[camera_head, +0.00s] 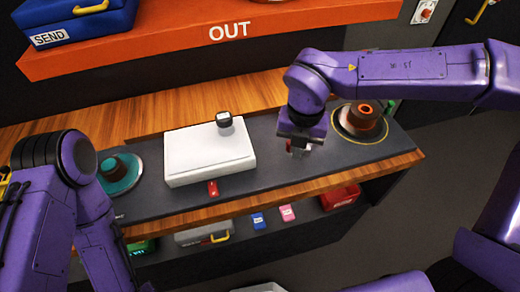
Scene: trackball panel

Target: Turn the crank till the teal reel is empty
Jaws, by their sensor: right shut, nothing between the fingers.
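The teal reel (120,170) sits at the left end of the dark panel (265,190), partly hidden by my left arm. How much is wound on it is too small to tell. A brown-orange reel (364,116) sits on a yellow-rimmed disc at the right end. A small green piece (391,106) shows just behind it; I cannot tell if this is the crank. My right gripper (298,149) is shut and empty, pointing down over the panel between the white box and the brown-orange reel. My left gripper is out of view.
A white box (210,152) stands mid-panel, with a small dark-and-white knob (224,120) at its back edge and a red piece (213,188) at its front. An orange OUT shelf (180,42) overhangs behind. Several small items lie on the shelf below.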

